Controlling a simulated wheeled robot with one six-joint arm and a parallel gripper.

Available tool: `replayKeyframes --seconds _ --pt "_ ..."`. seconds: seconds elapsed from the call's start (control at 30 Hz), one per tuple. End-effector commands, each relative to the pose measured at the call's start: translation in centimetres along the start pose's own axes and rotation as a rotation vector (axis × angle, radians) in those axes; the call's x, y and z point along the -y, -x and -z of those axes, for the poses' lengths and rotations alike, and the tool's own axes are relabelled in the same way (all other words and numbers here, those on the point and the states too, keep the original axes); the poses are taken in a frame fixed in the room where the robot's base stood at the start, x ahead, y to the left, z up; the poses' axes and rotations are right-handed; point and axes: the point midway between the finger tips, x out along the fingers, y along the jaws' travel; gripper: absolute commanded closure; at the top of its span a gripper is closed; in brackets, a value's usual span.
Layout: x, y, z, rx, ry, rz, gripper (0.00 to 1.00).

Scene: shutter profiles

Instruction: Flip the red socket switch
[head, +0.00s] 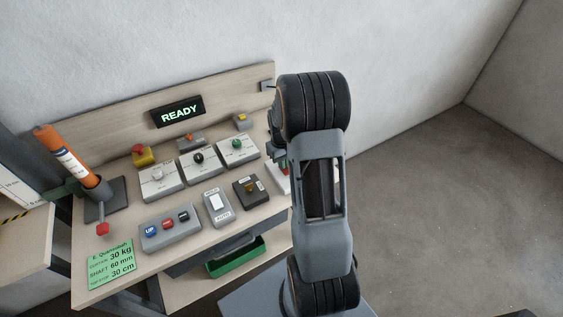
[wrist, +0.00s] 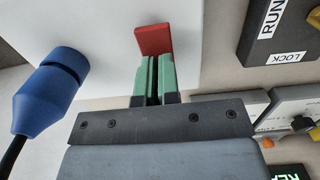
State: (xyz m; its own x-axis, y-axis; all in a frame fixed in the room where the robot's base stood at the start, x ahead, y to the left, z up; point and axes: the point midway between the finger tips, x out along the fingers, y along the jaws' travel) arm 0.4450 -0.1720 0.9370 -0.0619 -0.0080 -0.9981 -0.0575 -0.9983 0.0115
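The red switch (wrist: 153,40) is a small red rocker standing out from a white socket box (wrist: 105,25) in the wrist view. My gripper (wrist: 156,58) has green finger pads close together, with only a thin dark gap and nothing visible between them. Its fingertips are right at the lower edge of the red switch; I cannot tell whether they touch it. A blue plug (wrist: 50,88) with a black cable sits on the left of the same box. In the head view, my arm hides most of the gripper and of the white socket box (head: 284,184).
The wooden bench panel (head: 125,268) carries several switch boxes, a READY display (head: 177,111) and an orange cylinder (head: 62,150) in a holder. A green tray (head: 236,258) is below. In the wrist view, a dark RUN/LOCK box (wrist: 285,35) stands right of the socket box.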

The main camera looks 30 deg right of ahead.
Motion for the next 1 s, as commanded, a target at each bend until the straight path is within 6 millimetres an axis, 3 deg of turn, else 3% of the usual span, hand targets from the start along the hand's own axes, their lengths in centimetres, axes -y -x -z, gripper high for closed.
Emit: replayKeyframes --seconds 0.03,0.23,0.7,1.0 --pt "0.2 -1.4 -1.3 0.049 0.000 0.014 1.00" --pt "0.2 0.1 -1.1 0.041 0.002 0.010 1.00" --pt "0.4 9.2 -0.1 0.000 0.009 -0.004 1.00" --pt "0.3 13.1 -0.1 0.001 0.006 -0.003 1.00"
